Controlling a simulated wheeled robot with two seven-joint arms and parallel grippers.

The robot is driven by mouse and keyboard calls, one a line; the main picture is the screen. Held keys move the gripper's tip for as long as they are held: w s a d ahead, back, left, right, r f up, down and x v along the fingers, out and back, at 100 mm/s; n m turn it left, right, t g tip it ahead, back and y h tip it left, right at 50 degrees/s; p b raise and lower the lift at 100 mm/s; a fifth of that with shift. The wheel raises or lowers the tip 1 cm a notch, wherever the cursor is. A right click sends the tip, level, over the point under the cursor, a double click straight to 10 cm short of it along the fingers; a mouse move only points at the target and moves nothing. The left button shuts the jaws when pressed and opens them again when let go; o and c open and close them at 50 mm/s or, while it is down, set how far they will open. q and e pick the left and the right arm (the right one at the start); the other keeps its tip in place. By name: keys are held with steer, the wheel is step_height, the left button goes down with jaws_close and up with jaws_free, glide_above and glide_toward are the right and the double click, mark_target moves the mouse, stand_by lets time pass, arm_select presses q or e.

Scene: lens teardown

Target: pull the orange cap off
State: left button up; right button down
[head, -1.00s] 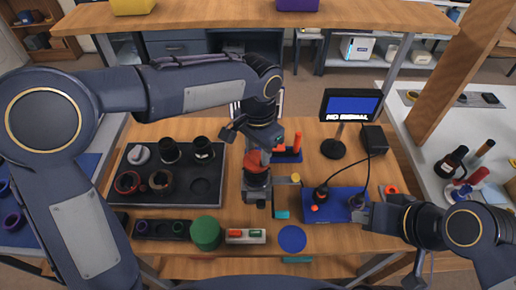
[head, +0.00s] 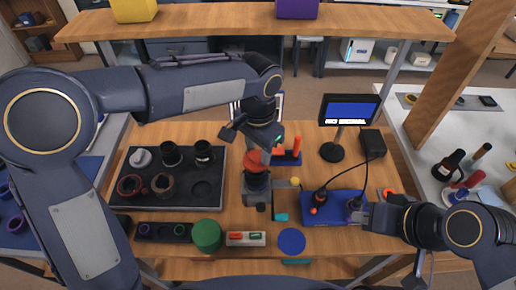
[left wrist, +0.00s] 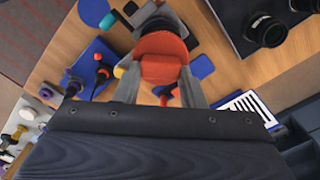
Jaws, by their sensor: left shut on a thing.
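The orange cap (head: 252,160) sits on top of a dark upright lens body (head: 257,181) in a grey holder (head: 251,197) near the table's middle. In the left wrist view the orange cap (left wrist: 160,66) fills the space between both fingers. My left gripper (head: 261,152) comes down from above and is shut on the cap. The cap and lens body appear in line, with no clear gap between them. My right gripper (head: 366,214) is at the right, beside a dark knob (head: 356,203) on a blue mat (head: 335,209); its fingertips are too small to read.
A black tray (head: 207,203) with dark rings and lens parts lies left. A small monitor (head: 349,110) stands at the back right. An orange upright post (head: 297,146) stands close behind the cap.

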mark_target(258, 153)
arm_select(q)
steer(key=shift+r+p, duration=1.2)
steer(key=shift+r, duration=0.35)
